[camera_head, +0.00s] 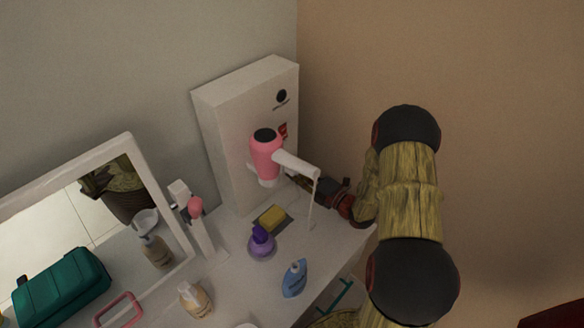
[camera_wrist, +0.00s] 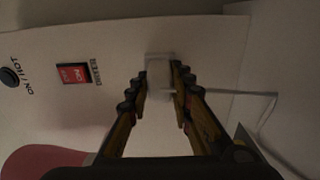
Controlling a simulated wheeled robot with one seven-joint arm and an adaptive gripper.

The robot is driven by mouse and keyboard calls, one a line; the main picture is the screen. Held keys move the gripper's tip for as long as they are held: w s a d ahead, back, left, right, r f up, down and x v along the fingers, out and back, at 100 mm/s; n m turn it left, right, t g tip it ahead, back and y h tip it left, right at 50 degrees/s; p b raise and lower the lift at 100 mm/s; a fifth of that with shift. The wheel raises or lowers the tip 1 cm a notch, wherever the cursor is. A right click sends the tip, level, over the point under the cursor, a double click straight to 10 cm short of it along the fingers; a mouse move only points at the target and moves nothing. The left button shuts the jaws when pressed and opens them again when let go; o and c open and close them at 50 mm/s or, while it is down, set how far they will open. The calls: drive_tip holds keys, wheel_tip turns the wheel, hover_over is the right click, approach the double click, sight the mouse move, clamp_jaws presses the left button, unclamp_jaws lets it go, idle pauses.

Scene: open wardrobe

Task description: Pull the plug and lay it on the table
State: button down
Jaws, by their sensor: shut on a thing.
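The white plug (camera_wrist: 160,70) is against the face of the white panel box (camera_head: 222,120), with a pale cord (camera_wrist: 240,94) running off to the right in the wrist view. My gripper (camera_wrist: 160,80) is shut on the plug, one finger on each side of it. How deep the plug sits in the panel cannot be told. In the head view my gripper (camera_head: 297,180) is at the panel, partly hidden behind the hair dryer's white handle, and the plug is hidden. The white table (camera_head: 225,284) lies below the panel.
A pink hair dryer (camera_head: 265,148) is in front of the panel. A red switch (camera_wrist: 74,75) is beside the plug. On the table are a yellow sponge (camera_head: 272,216), a purple bottle (camera_head: 261,244), a blue bottle (camera_head: 294,279) and a mirror (camera_head: 163,205).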

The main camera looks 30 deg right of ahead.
drive_tip(key=shift+p+v, duration=0.85)
drive_tip(key=shift+v, duration=0.45)
idle(1.2)
drive_tip(key=shift+p+v, duration=0.8)
drive_tip(key=shift+v, duration=1.15)
drive_tip(key=shift+r, duration=0.15)
wheel_tip(320, 180, up, 5)
drive_tip(key=g, duration=0.3)
drive_tip(key=s+d+f+g+h, duration=0.2)
drive_tip(key=s+f+g, duration=0.1)
drive_tip(key=f, duration=0.4)
drive_tip(key=shift+s+f, duration=0.25)
drive_tip(key=shift+s, duration=0.25)
wheel_tip(320, 180, down, 6)
drive_tip(key=b, duration=0.7)
drive_tip(key=shift+f, duration=0.15)
